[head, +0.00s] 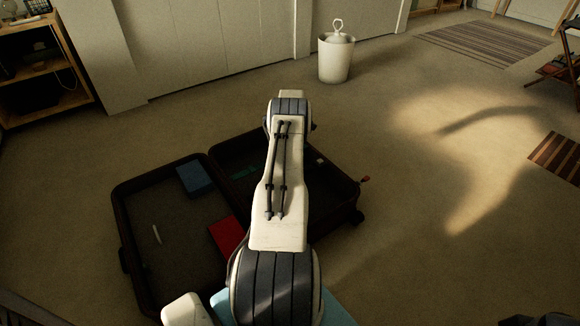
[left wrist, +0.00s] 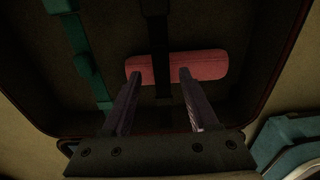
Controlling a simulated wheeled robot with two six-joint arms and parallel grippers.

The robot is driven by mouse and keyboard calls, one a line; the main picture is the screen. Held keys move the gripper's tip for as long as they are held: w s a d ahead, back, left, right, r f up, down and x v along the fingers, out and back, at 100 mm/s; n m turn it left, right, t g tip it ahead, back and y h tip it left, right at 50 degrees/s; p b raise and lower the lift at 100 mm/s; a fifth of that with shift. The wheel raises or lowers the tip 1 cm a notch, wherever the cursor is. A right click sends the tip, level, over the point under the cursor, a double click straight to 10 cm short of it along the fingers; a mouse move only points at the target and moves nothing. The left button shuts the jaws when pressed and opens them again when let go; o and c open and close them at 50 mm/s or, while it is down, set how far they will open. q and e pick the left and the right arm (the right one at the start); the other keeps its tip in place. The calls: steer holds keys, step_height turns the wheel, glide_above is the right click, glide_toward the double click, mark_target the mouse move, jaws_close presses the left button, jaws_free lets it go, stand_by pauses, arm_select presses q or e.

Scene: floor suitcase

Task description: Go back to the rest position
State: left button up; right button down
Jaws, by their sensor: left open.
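My left gripper (left wrist: 159,76) is open, with its two fingers apart over the suitcase interior in the left wrist view. A pinkish-red rounded case (left wrist: 210,67) lies across, just beyond the fingertips, with a dark strap in front of it. I cannot tell whether the fingers touch it. In the head view my arm reaches over the open suitcase (head: 122,225) on the floor, and the arm hides the gripper and part of the suitcase. My right gripper is not in view.
The suitcase's left half holds a blue box (head: 195,179), a red box (head: 227,233) and a thin white item (head: 156,234). A white bin (head: 336,60) stands behind, near the cabinets. A shelf (head: 40,70) is at far left.

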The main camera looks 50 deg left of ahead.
arm_select(q)
step_height(320, 180, up, 2)
steer(key=shift+r+p, duration=0.15)
steer(key=shift+p, duration=0.15)
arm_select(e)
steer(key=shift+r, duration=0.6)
